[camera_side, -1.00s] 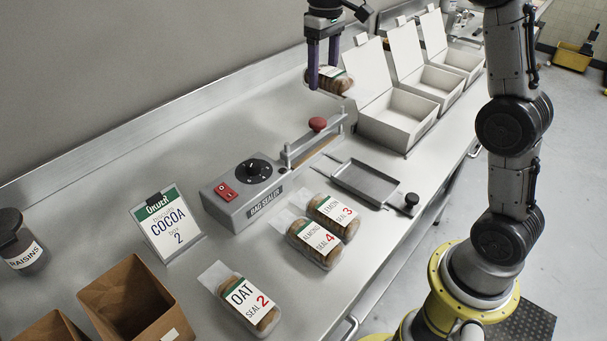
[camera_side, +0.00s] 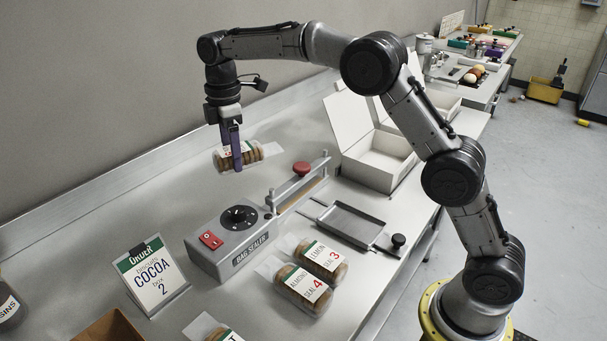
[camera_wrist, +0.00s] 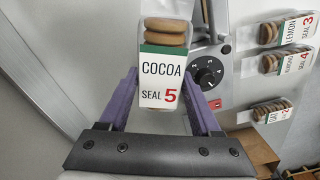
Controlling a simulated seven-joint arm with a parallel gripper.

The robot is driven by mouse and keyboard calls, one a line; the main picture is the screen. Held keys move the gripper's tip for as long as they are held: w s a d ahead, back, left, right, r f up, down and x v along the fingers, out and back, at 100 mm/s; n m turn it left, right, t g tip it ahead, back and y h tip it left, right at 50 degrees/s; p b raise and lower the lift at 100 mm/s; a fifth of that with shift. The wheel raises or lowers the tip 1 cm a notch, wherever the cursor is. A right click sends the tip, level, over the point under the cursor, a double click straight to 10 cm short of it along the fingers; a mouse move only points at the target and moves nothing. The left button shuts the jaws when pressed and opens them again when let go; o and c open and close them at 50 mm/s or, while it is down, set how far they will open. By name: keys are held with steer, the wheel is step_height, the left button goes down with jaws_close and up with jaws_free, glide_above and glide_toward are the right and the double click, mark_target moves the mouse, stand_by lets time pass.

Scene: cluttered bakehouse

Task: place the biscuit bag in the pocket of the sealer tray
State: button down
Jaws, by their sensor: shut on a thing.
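My gripper (camera_side: 234,166) has purple fingers and is shut on the biscuit bag (camera_side: 259,152), holding it in the air behind the bag sealer (camera_side: 225,255). The clear bag shows brown biscuits. In the wrist view the bag (camera_wrist: 165,38) has a white and green label reading "COCOA SEAL 5". The sealer tray (camera_side: 347,222) is a shallow grey metal tray with a black knob, right of the sealer; its pocket is empty. The sealer has a red switch, a numbered dial (camera_wrist: 207,74) and a red-knobbed bar. The dial's setting is too small to tell.
The lemon bag (camera_side: 322,259) and almond bag (camera_side: 303,290) lie in front of the sealer, the oat bag (camera_side: 207,330) nearer. An order card (camera_side: 150,275) reads "COCOA", box 2. Open white boxes (camera_side: 375,160) stand right. A cardboard box (camera_side: 110,328) is at the front.

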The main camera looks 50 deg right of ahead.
steer(key=d, duration=1.8)
steer(key=f, duration=0.6)
steer(key=shift+a+f, duration=0.15)
steer(key=shift+a, duration=0.05)
steer(key=shift+f, duration=2.85)
steer(key=shift+f, duration=0.1)
steer(key=shift+c, duration=0.4)
jaws_free()
step_height(320, 180, up, 12)
steer(key=shift+r, duration=0.2)
